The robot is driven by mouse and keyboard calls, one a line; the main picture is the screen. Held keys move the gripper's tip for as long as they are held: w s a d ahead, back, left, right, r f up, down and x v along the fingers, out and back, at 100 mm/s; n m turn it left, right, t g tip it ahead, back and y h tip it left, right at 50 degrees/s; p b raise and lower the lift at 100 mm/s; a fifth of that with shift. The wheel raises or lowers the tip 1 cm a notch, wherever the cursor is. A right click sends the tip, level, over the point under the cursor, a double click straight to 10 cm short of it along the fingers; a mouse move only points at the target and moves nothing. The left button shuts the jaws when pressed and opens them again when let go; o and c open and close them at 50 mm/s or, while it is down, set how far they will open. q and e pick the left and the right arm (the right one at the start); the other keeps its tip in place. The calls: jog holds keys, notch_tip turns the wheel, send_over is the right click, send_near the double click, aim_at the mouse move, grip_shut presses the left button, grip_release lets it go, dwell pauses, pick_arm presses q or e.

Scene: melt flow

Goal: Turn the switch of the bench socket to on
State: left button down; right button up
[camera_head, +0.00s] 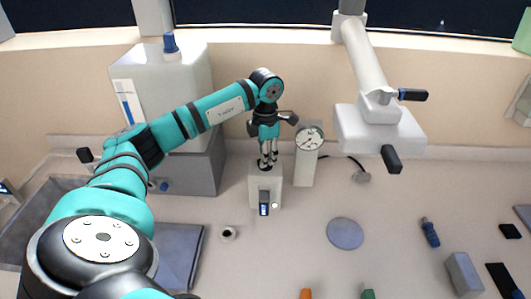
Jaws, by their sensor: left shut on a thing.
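My left gripper (267,160) points down over a white box (256,192) on the bench, with its fingers close together at the box's top. It is shut on a small dark part there, mostly hidden by the fingers. My right gripper is not in view.
A white stand with a round dial (309,138) rises close to the gripper's right. A large white container (178,85) stands behind my left arm. A white hanging unit (378,130) is at upper right. A round grey disc (345,233) lies on the bench, with clear room around it.

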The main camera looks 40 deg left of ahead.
pick_arm(q)
jog(key=shift+m, duration=0.5)
jog(key=shift+m, duration=1.4)
jog(key=c, duration=1.2)
grip_release()
jog(key=shift+m, duration=0.4)
jog(key=shift+r+p, duration=2.8)
jog(key=shift+r, duration=1.25)
